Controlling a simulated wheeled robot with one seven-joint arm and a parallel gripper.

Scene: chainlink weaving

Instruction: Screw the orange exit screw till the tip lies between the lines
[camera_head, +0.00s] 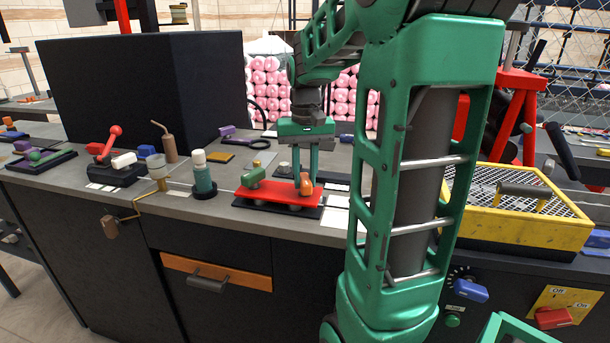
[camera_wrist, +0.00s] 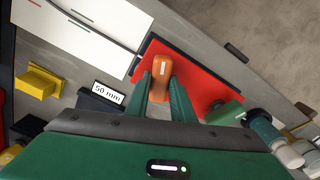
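The orange exit screw (camera_head: 305,185) stands at the right end of a red plate (camera_head: 268,191) on the workbench. It also shows in the wrist view (camera_wrist: 162,72), upright between my fingertips. A green screw (camera_head: 254,177) stands at the plate's left end and shows in the wrist view too (camera_wrist: 224,112). My gripper (camera_head: 304,172) points down over the orange screw. Its two fingers lie close along both sides of the orange head, with no clear gap. The orange screw's tip and the lines are hidden or too small to tell.
A bottle with a dark green body (camera_head: 203,178) stands left of the plate. A yellow basket (camera_head: 505,232) is at the right. A block labelled "50 mm" (camera_wrist: 108,93) and a yellow piece (camera_wrist: 38,80) lie near the plate. White sheets (camera_wrist: 95,25) lie beside it.

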